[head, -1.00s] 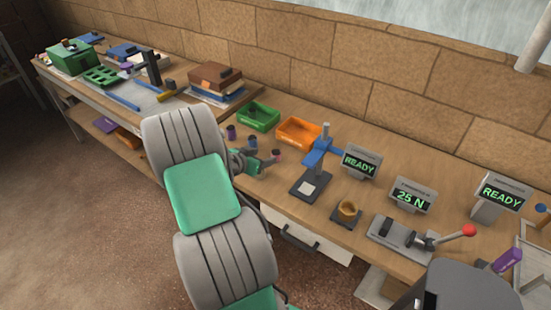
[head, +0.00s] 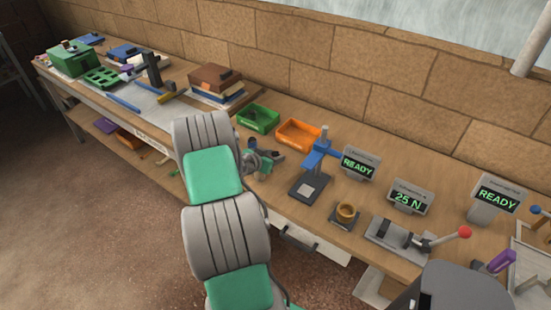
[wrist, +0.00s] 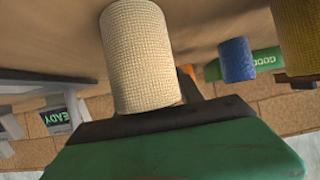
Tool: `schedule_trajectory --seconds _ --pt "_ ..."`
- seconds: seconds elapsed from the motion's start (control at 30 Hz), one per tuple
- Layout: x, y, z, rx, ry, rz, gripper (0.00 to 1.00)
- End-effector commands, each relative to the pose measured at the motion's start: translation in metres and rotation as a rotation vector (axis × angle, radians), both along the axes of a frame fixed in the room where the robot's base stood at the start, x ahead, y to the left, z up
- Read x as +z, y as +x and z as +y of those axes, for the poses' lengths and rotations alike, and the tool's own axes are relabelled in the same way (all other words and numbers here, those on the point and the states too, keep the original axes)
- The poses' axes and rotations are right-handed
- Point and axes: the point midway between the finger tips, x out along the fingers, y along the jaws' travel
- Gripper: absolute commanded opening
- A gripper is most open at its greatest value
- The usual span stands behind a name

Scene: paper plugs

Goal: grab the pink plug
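My gripper (head: 264,161) is low over the bench, just in front of the green and orange bins. In the wrist view its green body and dark front part (wrist: 100,130) fill the bottom. A pale, cream-looking textured plug (wrist: 140,55) stands right at the dark part, very close to the camera. A blue plug (wrist: 237,60) is farther off to its right, and a mustard plug (wrist: 298,35) is cut by the right edge. I cannot make out a clearly pink plug. The fingers' gap is hidden. The blue plug also shows in the head view (head: 252,143).
The green bin (head: 258,119) and orange bin (head: 298,134) stand behind my gripper. A blue-armed press stand (head: 312,175) is close on its right, with lit displays beyond. Books (head: 216,84) lie to the left. The bench front is partly hidden by my arm.

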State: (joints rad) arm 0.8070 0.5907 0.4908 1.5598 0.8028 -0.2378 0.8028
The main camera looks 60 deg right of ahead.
Motion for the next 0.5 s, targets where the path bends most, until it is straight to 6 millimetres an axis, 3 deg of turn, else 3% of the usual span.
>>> schedule_trajectory --seconds 0.5 --pt "0.0002 0.0000 0.0001 0.000 0.000 0.000 0.00"
